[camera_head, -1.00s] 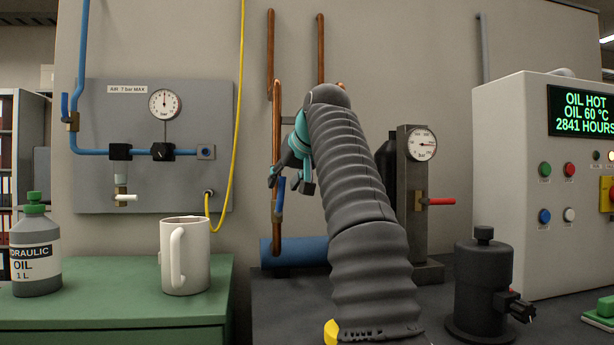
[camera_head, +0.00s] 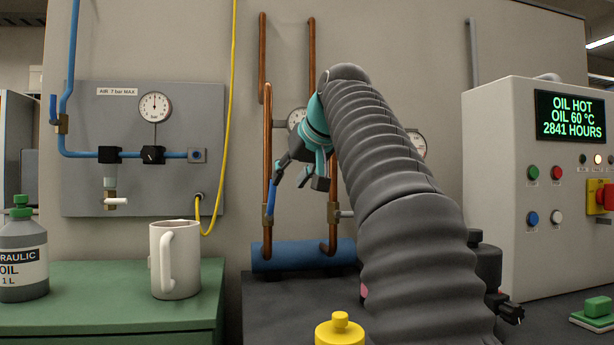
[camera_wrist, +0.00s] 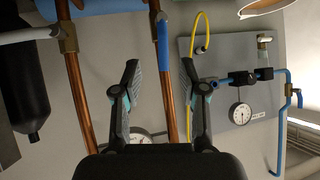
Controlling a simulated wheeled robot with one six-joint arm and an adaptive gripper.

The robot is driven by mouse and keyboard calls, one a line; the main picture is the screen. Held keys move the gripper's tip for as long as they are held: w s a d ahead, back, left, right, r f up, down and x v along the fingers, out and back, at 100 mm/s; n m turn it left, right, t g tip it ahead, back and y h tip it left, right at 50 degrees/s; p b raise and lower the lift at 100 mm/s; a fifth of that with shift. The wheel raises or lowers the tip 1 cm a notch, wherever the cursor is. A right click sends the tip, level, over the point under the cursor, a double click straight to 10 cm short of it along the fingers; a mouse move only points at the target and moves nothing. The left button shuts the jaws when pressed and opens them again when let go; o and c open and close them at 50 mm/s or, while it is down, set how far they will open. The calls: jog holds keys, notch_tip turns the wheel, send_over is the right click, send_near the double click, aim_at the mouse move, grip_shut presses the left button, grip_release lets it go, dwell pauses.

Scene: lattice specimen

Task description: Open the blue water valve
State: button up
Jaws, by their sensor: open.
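The valve's blue lever (camera_head: 271,199) stands up from a brass body on the left copper pipe, close to the pipe's line. In the wrist view the lever (camera_wrist: 163,42) appears in front of the copper pipe, beyond the gap between my fingers. My gripper (camera_head: 300,182) is open and empty, with its fingers spread beside and to the right of the lever. In the wrist view my gripper (camera_wrist: 160,72) has one finger on each side of the pipe. I cannot tell the exact depth gap to the lever.
A second copper pipe with a grey-handled valve (camera_head: 334,213) stands to the right. A blue cylinder (camera_head: 300,256) lies below. A gauge (camera_head: 296,118) is behind my gripper.

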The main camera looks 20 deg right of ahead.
jog(key=s, duration=0.6)
jog(key=shift+s+d, duration=0.25)
jog(key=shift+d, duration=0.2)
